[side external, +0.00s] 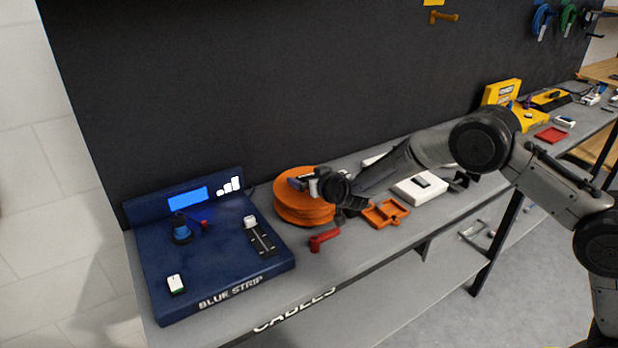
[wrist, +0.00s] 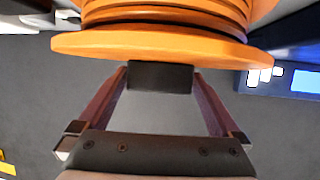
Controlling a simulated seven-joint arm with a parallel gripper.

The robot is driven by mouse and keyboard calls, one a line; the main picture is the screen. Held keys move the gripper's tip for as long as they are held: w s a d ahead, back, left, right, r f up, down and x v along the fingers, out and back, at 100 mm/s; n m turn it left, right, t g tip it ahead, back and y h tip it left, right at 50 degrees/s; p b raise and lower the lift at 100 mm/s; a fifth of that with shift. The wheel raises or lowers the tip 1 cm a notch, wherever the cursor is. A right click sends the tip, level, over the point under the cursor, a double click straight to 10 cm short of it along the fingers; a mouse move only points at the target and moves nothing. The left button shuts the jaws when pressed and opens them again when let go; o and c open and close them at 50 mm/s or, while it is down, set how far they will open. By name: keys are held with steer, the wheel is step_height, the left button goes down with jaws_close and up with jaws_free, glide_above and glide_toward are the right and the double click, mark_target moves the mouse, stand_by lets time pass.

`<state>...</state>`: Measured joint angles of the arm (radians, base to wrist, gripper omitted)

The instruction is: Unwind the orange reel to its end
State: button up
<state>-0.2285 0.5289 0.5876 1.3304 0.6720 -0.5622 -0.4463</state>
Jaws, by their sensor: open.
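The orange reel (side external: 290,211) sits on the grey bench beside the blue console. My gripper (side external: 304,182) is at the reel's upper right side, its fingers reaching left over the top in the side view. The reel's ridged rim (wrist: 160,42) fills the top of the wrist view. My gripper (wrist: 162,88) shows there with its two fingers spread apart, reaching up to the rim. A dark block (wrist: 160,77) shows between the fingertips under the rim. I cannot tell whether the fingers touch the reel. The reel's far side and any loose end are hidden.
The blue console (side external: 215,255), labelled BLUE STRIP, stands left of the reel. A red handle-shaped piece (side external: 323,240) and an orange tray (side external: 385,213) lie in front and right. A white box (side external: 420,188) is farther right. A dark wall panel (side external: 270,90) stands behind.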

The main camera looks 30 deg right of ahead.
jaws_close()
stand_by(0.5)
